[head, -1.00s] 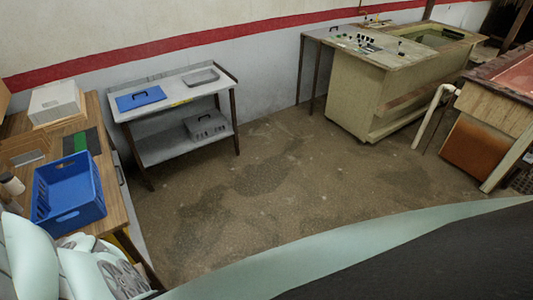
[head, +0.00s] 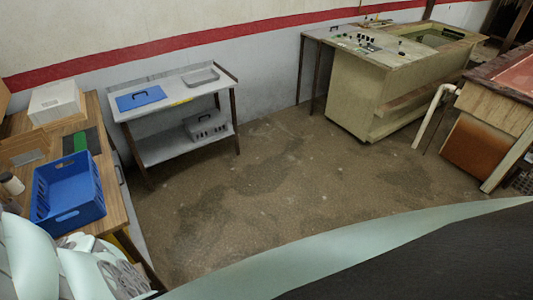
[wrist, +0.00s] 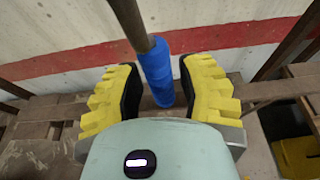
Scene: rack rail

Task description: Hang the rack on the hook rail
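In the wrist view my gripper (wrist: 160,98) has two yellow fingers with dark inner pads, spread apart. A dark rod with a blue sleeve (wrist: 157,72) comes down from the top, and the sleeve's lower end shows in the gap between the fingers. Narrow gaps show on both sides of the sleeve, so the fingers do not look closed on it. I cannot tell whether this rod belongs to the rack or to something else. I cannot make out the rack or the hook rail for certain in the head view. The gripper's fingers are not visible there.
A blue crate (head: 95,212) sits on the wooden bench (head: 119,200) at left, with a white box (head: 55,103) behind it. A grey two-level table (head: 185,92) stands by the wall. A large cabinet (head: 350,95) stands at back right. The floor (head: 260,190) between is clear.

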